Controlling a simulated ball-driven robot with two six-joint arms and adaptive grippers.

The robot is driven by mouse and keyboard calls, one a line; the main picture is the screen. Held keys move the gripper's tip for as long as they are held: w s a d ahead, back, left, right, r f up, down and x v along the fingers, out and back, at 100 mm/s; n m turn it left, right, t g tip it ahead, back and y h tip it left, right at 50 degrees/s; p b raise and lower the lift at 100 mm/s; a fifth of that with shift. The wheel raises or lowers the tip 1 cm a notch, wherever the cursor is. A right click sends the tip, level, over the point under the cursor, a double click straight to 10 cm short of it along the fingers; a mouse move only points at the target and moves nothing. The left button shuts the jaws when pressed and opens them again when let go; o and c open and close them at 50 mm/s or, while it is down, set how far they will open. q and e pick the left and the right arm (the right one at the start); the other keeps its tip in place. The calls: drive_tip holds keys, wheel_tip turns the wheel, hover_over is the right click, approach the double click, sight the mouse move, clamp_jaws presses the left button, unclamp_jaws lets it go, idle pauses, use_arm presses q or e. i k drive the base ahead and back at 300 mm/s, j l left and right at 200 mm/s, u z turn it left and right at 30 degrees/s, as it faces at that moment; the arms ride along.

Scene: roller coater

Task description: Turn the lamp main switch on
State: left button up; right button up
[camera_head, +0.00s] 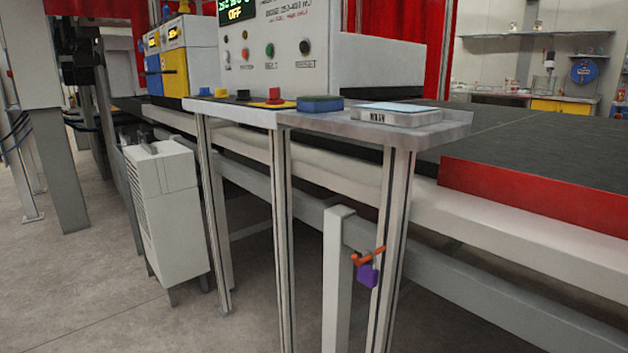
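A white control box (285,40) stands on the bench. Its front has a green-lit display (236,12) that reads OFF on its lower line. Below are a red button (245,52), a green button (269,50) and a black knob (304,46). On the ledge in front are a red rotary knob on a yellow base (275,96), a small black knob (243,95) and a yellow knob on blue (204,92). I cannot tell which of these is the lamp main switch; the labels are too small to read. Neither of my grippers is in view.
A blue block (320,104) and a flat white device (398,115) sit on the ledge (445,130). Metal legs (282,230) hold it up. A white unit (165,200) stands on the floor. An orange handle (368,257) sticks out low. Floor at left front is open.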

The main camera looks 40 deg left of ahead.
sight(273, 92)
drive_tip(key=u, duration=1.45)
drive_tip(key=i, duration=0.05)
